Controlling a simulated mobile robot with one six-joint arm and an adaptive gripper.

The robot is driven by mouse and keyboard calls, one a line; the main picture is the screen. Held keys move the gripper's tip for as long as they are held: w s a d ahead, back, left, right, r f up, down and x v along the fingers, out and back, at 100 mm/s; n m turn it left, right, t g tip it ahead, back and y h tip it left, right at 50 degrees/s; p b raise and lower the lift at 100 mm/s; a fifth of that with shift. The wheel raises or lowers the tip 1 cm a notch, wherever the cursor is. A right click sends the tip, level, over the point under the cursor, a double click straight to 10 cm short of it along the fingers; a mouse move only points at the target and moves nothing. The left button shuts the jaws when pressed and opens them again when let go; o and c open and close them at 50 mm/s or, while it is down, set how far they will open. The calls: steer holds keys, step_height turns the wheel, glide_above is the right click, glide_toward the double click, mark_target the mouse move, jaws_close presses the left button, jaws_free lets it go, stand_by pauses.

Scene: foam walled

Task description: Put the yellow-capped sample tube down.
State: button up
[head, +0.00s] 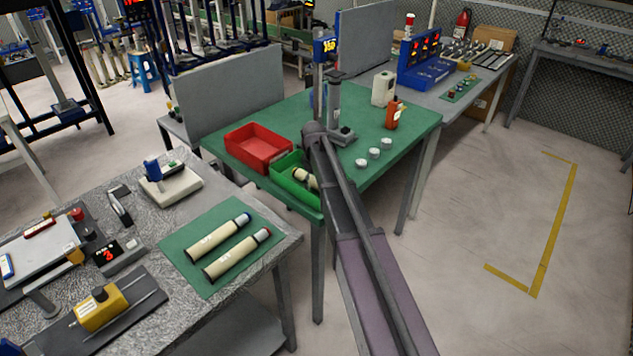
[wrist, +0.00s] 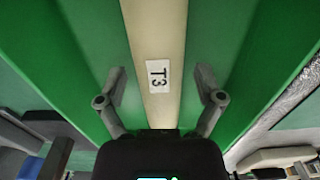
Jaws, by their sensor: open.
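A cream sample tube (wrist: 158,30) with a T3 label lies in the green bin (wrist: 232,40) in the wrist view. The tube also shows in the head view (head: 304,178), inside the green bin (head: 283,178) and partly hidden by my arm. Its cap colour is too small or hidden to tell. My gripper (wrist: 160,79) is open, with one finger on each side of the tube and a visible gap to each side. In the head view my arm hides the gripper.
A red bin (head: 258,147) stands beside the green bin on the green-topped table (head: 415,122). Several white round pieces (head: 374,153) and an orange bottle (head: 393,114) stand to the right. Two more tubes lie on a green mat (head: 190,238) on the near bench.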

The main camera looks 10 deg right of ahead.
mark_target(314, 179)
steer(key=shift+r, duration=0.1)
step_height(314, 179, up, 12)
steer(key=p, duration=1.2)
stand_by(0.3)
stand_by(0.6)
steer(key=s+m, duration=0.7)
steer(key=s, duration=2)
steer(key=shift+s+a, duration=0.15)
steer(key=shift+a, duration=0.1)
